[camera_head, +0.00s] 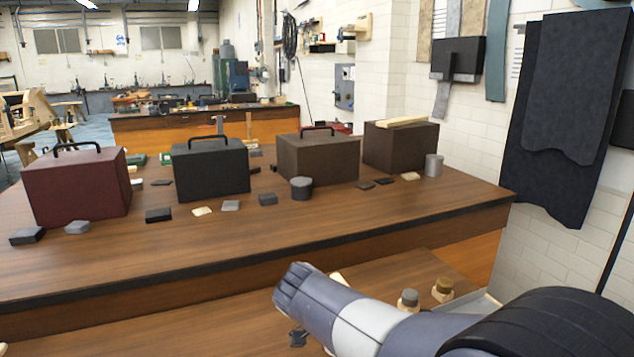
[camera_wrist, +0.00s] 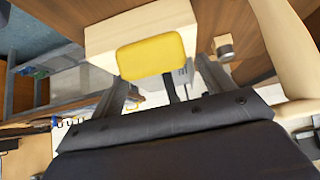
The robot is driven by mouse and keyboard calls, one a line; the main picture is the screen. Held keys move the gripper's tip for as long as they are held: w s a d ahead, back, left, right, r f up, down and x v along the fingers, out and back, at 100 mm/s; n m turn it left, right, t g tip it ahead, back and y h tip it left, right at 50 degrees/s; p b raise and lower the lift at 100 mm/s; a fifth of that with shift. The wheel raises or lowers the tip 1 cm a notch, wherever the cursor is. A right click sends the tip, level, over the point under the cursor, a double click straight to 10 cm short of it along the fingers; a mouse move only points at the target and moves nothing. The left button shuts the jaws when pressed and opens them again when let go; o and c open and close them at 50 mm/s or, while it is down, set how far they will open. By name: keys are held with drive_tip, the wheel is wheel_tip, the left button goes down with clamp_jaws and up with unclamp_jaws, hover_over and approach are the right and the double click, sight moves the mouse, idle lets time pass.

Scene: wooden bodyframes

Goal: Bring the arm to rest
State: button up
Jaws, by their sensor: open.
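My arm (camera_head: 360,318) reaches in from the lower right in the head view, in front of the long workbench. My gripper (camera_wrist: 166,86) shows in the wrist view as two dark fingers, spread apart, beyond a dark panel. It is open, and I see nothing held. A pale wooden block (camera_wrist: 205,18) with a yellow pad (camera_wrist: 150,56) lies beyond the fingers; I cannot tell how far. In the head view the fingers are not clearly seen; a small dark piece shows below the arm.
The workbench (camera_head: 400,212) carries a maroon case (camera_head: 75,187), a black case (camera_head: 210,170), brown boxes (camera_head: 318,160) and several small blocks. A lower wooden surface (camera_head: 180,325) lies in front, with small knobbed pieces (camera_head: 443,289) near my arm. A white brick wall is at right.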

drive_tip(key=shift+w+d+r+g+y+p, duration=0.15)
drive_tip(key=shift+d+r+g+y+p, duration=0.3)
drive_tip(key=shift+p, duration=0.8)
drive_tip(key=shift+w+d+r+g+y+p, duration=0.1)
drive_tip(key=shift+d+r+y+p, duration=0.1)
drive_tip(key=shift+r+y+p, duration=0.75)
drive_tip(key=p, duration=0.2)
drive_tip(key=d+y+p, duration=0.1)
drive_tip(key=shift+w+g+p, duration=0.25)
drive_tip(key=shift+p, duration=0.15)
drive_tip(key=y+p, duration=0.1)
drive_tip(key=d+g+y+p, duration=0.1)
drive_tip(key=w+d+r+y+p, duration=0.1)
drive_tip(key=shift+d+y+p, duration=0.25)
drive_tip(key=shift+y+p, duration=0.05)
drive_tip(key=shift+p, duration=0.1)
wheel_tip(320, 180, up, 9)
drive_tip(key=shift+f, duration=0.15)
drive_tip(key=shift+a, duration=0.1)
